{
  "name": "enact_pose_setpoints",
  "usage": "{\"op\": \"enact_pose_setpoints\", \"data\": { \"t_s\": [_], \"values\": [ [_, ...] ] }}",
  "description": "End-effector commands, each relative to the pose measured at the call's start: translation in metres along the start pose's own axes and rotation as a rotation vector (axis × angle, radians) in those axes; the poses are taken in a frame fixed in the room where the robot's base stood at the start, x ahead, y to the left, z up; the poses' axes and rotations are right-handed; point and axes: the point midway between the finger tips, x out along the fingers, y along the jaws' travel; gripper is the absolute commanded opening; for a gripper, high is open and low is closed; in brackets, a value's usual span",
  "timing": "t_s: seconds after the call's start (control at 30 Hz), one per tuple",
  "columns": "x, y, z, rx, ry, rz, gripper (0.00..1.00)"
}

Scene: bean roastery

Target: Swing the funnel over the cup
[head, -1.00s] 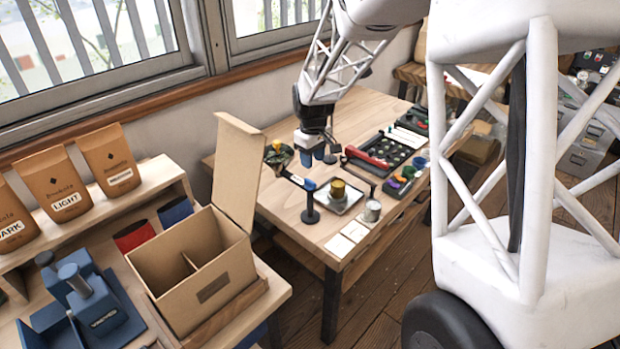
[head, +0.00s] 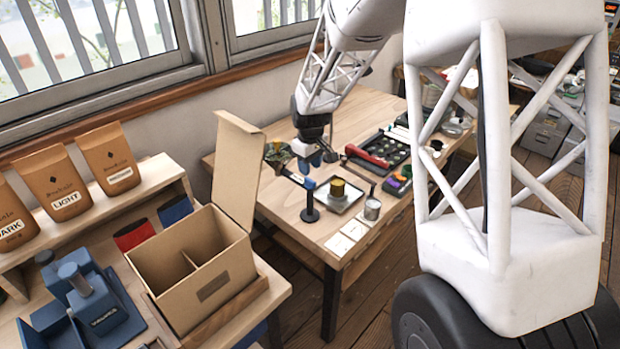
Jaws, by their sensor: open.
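The funnel (head: 277,153) is a dark, round piece at the far left end of a thin swing arm (head: 293,177). The arm runs to a dark post (head: 310,203) with a blue top and a round base. My gripper (head: 316,160) has blue fingertips, is open and empty, and hangs right of the funnel, above the swing arm. Whether a fingertip touches the arm I cannot tell.
A silver can (head: 372,209) stands right of the plate, with white cards (head: 346,237) in front. A black tray of small round cups (head: 383,150) and a red-handled tool (head: 366,158) lie behind. An open cardboard box (head: 205,265) stands at left on a nearer bench.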

Motion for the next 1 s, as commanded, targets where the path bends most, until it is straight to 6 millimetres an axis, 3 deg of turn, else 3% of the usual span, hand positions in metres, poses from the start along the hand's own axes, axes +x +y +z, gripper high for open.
{"op": "enact_pose_setpoints", "data": {
  "t_s": [0.4, 0.83, 0.87, 1.0],
  "values": [
    [0.044, 0.0, 0.0, 0.0, -0.001, 0.0, 0.4],
    [0.051, 0.0, 0.0, 0.0, 0.0, 0.001, 0.4],
    [0.051, 0.0, 0.0, 0.001, 0.0, 0.001, 0.39],
    [0.05, 0.0, 0.0, 0.0, 0.0, 0.001, 0.17]
  ]
}}
